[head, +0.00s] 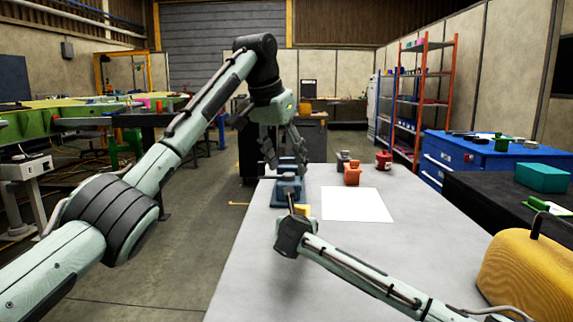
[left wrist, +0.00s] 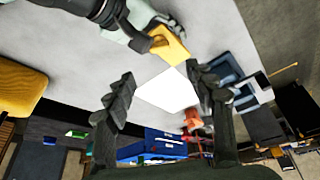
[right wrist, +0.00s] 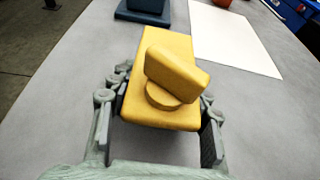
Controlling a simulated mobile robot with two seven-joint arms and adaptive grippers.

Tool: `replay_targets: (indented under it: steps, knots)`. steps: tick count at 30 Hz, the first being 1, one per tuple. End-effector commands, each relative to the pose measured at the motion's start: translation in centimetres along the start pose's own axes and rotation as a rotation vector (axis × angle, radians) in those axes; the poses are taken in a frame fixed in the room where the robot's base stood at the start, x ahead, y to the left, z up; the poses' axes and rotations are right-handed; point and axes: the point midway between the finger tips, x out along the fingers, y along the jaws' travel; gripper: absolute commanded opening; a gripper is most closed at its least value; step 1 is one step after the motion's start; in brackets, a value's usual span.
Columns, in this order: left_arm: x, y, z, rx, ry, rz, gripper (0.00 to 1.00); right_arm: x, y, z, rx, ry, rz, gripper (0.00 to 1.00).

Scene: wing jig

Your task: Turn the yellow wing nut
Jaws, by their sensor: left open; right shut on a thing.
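The yellow wing nut (right wrist: 177,75) sits on top of a yellow block (right wrist: 155,115) in the right wrist view, its wings lying slantwise. My right gripper (right wrist: 158,125) is shut on the block, one finger on each side. In the head view the block (head: 302,211) is a small yellow patch, mostly hidden behind my right wrist. My left gripper (head: 285,152) is open and empty, above the table and farther back than the block. The left wrist view shows its spread fingers (left wrist: 160,88), with the wing nut (left wrist: 160,41) and block (left wrist: 172,47) beyond them.
A blue vise-like fixture (head: 287,191) stands on the grey table near its left edge, close to the block. A white sheet (head: 356,205) lies to the right. An orange object (head: 351,173) and a red can (head: 383,160) stand behind it.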

Motion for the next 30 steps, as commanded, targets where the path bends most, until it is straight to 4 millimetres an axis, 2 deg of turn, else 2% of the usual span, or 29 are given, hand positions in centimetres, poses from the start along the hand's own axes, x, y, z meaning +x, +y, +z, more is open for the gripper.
replay_targets:
  steps: [2,8,13,18,24,30]
  knots:
    - [0.0,0.0,0.0,0.001,0.002,-0.001,0.47,0.0,-0.1,-0.1,0.000,0.001,-0.001,0.06]
    - [0.5,-0.7,0.3,0.059,0.076,-0.031,0.22,0.0,-0.1,-0.1,0.000,0.001,-0.002,0.06]
    - [0.9,-0.9,1.5,0.179,0.218,-0.087,0.01,0.0,-0.1,-0.1,0.000,0.001,-0.001,0.06]
    - [1.3,0.0,3.8,0.266,0.348,-0.117,0.00,0.0,-0.1,-0.1,0.000,0.001,-0.001,0.06]
    - [2.3,-0.7,6.6,0.061,0.427,-0.021,0.00,0.0,0.0,0.0,0.000,0.001,-0.001,0.06]
    - [2.5,-1.0,7.4,-0.002,0.446,0.002,0.00,0.0,0.0,-0.1,0.000,0.001,-0.001,0.06]
